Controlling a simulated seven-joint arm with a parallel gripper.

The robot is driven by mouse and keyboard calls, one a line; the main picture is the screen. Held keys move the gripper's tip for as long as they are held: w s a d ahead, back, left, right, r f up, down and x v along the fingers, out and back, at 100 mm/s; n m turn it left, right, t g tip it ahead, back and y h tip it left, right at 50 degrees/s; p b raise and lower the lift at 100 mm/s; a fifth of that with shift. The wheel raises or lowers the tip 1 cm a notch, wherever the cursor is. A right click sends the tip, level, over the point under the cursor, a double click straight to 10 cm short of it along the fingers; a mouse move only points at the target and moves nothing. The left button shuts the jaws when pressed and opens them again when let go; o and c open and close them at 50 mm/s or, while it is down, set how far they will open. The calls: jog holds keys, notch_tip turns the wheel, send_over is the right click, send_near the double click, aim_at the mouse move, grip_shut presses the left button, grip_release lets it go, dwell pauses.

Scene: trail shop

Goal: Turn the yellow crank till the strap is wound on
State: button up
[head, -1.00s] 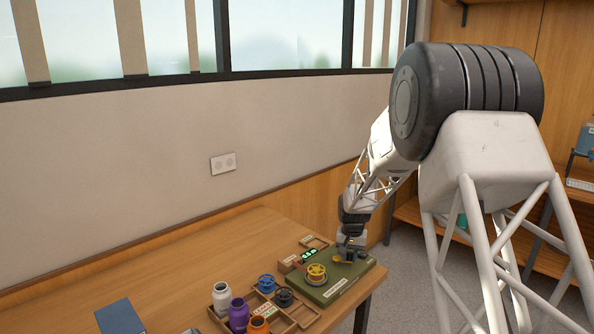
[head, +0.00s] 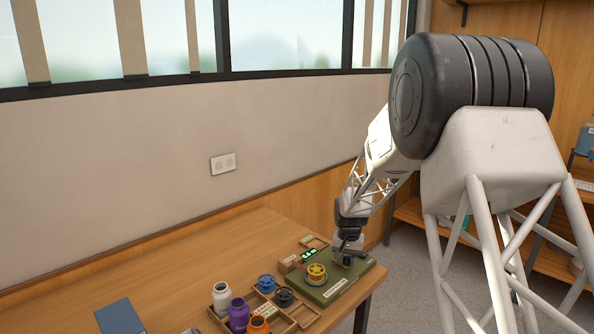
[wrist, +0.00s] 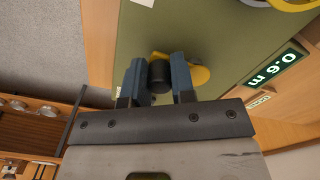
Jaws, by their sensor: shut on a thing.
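The yellow crank (wrist: 197,76) shows in the wrist view on the green winder base (wrist: 215,30). Its black knob (wrist: 159,80) stands between the two blue-grey fingers of my gripper (wrist: 158,66), which is shut on it. In the head view my gripper (head: 345,261) is over the right part of the green base (head: 355,277) and largely hides the crank. A yellow spool (head: 316,273) sits on the base left of my gripper. A thin reddish strip, perhaps the strap, meets the spool from the left; how much is wound is too small to tell.
A green display (wrist: 275,70) beside the base reads 0.6 m. A wooden tray (head: 290,325) holding white, purple and orange bottles and blue and dark spools stands left of the base. The table's right edge is close to the base.

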jog(key=shift+s+a+f, duration=0.35)
jog(key=shift+s+a, duration=0.1)
jog(key=shift+a, duration=0.2)
